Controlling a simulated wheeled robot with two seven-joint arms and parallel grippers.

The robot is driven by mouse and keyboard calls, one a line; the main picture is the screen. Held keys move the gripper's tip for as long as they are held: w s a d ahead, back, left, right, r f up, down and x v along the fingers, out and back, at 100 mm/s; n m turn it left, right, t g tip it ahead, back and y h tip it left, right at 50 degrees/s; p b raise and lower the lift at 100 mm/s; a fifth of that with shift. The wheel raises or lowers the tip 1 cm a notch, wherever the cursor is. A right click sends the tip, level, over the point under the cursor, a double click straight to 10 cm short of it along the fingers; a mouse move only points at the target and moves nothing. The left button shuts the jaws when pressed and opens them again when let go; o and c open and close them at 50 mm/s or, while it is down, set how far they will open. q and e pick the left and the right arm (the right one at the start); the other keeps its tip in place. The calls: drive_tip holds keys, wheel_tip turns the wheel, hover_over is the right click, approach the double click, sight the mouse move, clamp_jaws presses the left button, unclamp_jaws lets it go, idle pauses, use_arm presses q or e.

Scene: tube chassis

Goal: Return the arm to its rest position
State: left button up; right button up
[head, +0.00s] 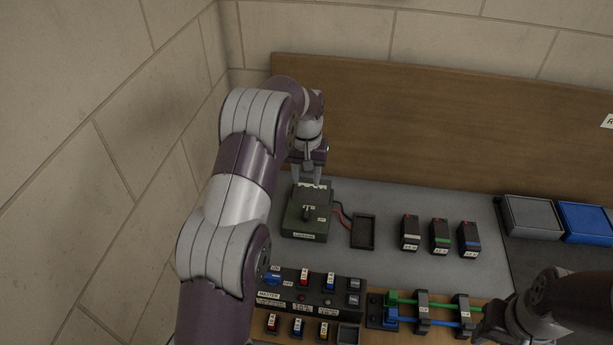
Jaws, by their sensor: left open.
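My left arm reaches in from the lower left, and its gripper (309,174) points down just behind a dark green box (307,213) with a knob and small labels. The left gripper's jaws are open; whether its tips touch the box cannot be told. My right arm shows at the lower right edge; its gripper is not clearly visible there.
Red and black wires run from the box to a small black tray (363,232). Several labelled dark modules stand right of it, such as one (410,233). A switch panel (312,290) and green and blue tubes (437,301) lie in front. Grey (533,216) and blue (584,221) bins stand right.

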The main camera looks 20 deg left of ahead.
use_arm(q)
drive_tip(key=s+d+m+b, duration=0.1)
drive_tip(key=s+d, duration=0.2)
drive_tip(key=s, duration=0.5)
drive_tip(key=s+d+m+t+b, duration=0.1)
drive_tip(key=s+d, duration=0.2)
drive_tip(key=s, duration=0.5)
drive_tip(key=s+d+m+b, duration=0.1)
drive_tip(key=s+d, duration=0.2)
drive_tip(key=s, duration=0.6)
drive_tip(key=shift+r, duration=0.2)
drive_tip(key=shift+s, duration=0.3)
